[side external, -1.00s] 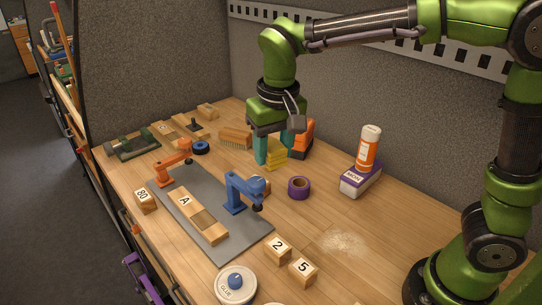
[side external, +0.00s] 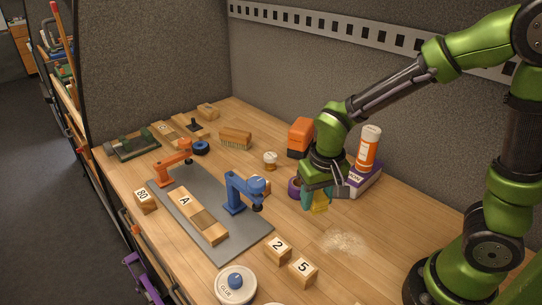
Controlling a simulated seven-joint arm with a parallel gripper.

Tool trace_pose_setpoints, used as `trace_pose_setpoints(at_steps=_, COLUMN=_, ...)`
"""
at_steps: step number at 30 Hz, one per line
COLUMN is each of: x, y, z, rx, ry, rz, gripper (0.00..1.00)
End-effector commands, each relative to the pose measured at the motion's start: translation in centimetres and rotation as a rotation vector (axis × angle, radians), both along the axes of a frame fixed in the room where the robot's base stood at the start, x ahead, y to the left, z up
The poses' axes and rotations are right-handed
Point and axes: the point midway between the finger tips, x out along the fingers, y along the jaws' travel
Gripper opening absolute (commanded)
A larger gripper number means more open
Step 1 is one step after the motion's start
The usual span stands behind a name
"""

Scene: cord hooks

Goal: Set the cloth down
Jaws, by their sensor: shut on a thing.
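My wrist hides part of the purple tape roll (side external: 294,187) and the near side of the purple and white box (side external: 366,180).
An orange and black block (side external: 300,138) and a small round-topped item (side external: 270,160) stand behind. A blue clamp (side external: 243,192), a grey mat (side external: 231,243) and blocks 2 (side external: 278,249) and 5 (side external: 303,269) lie left and front.

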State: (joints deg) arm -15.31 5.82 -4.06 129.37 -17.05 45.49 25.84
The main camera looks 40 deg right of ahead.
Motion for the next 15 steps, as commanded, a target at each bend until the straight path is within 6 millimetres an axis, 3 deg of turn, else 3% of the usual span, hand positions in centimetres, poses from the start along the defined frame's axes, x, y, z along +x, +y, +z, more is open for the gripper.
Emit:
trace_pose_setpoints(at_steps=6, x=-0.1, y=0.0, z=-3.8, rx=-0.002, ry=0.004, rz=0.001, gripper=0.17)
trace_pose_setpoints(at_steps=15, x=-0.1, y=0.0, z=-7.3, rx=-0.002, ry=0.004, rz=0.001, gripper=0.17)
